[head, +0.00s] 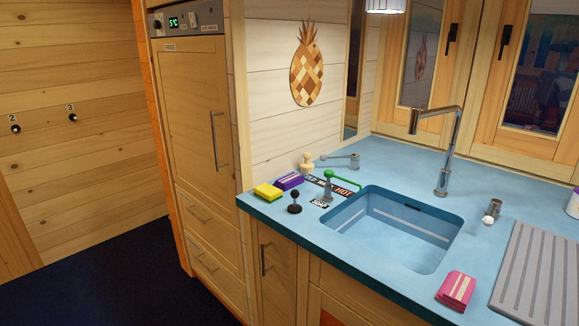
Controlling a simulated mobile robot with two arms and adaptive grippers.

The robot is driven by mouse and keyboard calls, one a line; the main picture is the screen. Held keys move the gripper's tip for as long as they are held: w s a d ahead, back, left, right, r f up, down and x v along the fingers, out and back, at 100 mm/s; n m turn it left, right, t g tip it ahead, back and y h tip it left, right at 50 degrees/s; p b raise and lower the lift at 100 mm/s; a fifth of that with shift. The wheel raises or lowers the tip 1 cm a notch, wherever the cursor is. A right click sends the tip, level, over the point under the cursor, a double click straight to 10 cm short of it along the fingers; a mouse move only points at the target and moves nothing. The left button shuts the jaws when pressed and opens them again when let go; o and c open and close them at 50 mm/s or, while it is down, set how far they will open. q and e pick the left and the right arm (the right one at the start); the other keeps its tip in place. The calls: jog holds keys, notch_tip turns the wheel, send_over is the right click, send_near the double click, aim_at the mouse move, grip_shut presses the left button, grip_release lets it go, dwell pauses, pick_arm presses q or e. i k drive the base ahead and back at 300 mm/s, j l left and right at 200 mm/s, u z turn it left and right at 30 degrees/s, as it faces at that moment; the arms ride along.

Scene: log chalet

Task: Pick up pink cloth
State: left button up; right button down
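The pink cloth (456,290) lies folded on the blue countertop (310,242), with pale stripes across its top. It is at the front of the counter, right of and in front of the sink, close to the left edge of the grey draining mat. Nothing covers it. Neither of my grippers shows in the head view.
The sink (395,228) has a tall tap (443,150) behind it. A grey ridged mat (540,275) lies at right. A yellow sponge (268,191), a purple folded cloth (289,181) and a black-knobbed lever (294,203) sit at the counter's left end. Dark floor is clear at lower left.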

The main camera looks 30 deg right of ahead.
aim_at(456, 291)
jog(key=z, duration=1.95)
